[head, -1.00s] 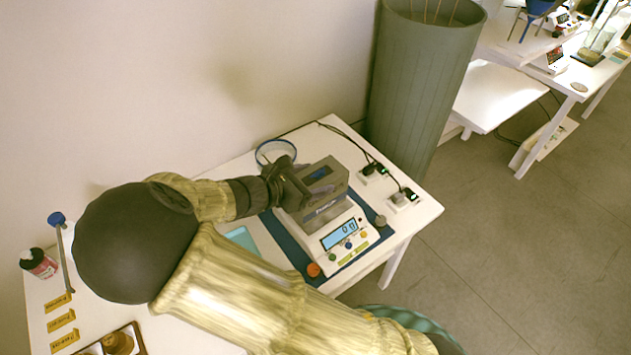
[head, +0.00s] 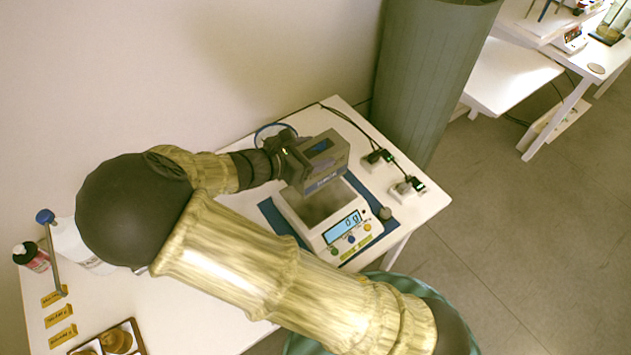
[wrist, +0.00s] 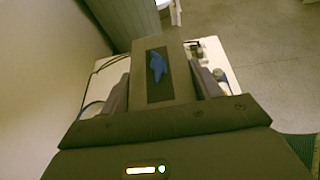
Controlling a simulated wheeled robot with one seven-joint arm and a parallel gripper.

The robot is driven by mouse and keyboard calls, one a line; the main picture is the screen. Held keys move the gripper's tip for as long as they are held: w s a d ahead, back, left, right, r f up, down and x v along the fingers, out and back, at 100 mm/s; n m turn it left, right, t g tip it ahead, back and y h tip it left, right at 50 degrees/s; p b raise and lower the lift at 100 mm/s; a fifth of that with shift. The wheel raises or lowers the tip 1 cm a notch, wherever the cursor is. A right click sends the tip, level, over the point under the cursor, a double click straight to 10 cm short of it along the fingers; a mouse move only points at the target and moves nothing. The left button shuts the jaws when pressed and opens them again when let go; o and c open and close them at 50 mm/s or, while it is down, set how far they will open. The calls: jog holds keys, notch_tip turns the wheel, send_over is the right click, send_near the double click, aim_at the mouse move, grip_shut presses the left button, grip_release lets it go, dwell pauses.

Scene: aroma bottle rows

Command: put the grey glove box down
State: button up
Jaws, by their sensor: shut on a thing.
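The grey glove box (head: 322,162) has a dark opening with blue glove material on top. My gripper (head: 297,163) is shut on it and holds it above the back of the white scale (head: 325,212). In the wrist view the glove box (wrist: 160,75) sits between the two fingers (wrist: 160,92), with a blue tuft in its slot. The scale's display seems to read 0 g, and its metal pan shows bare below the box. My forearm covers part of the table to the left.
The scale stands on a blue mat (head: 384,205) on the white table (head: 428,204). Black adapters (head: 408,187) with cables lie at right. A tall grey-green bin (head: 425,80) stands behind. A red-labelled bottle (head: 32,257), yellow labels (head: 60,313) and a brown tray (head: 138,340) are at left.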

notch_tip(320, 180, down, 4)
jog(key=shift+f, duration=0.1)
jog(key=shift+f, duration=2.1)
jog(key=o, duration=1.1)
jog(key=shift+a, duration=0.1)
jog(key=b+v, duration=0.1)
jog(key=v, duration=1.1)
jog(key=shift+s+f, duration=0.1)
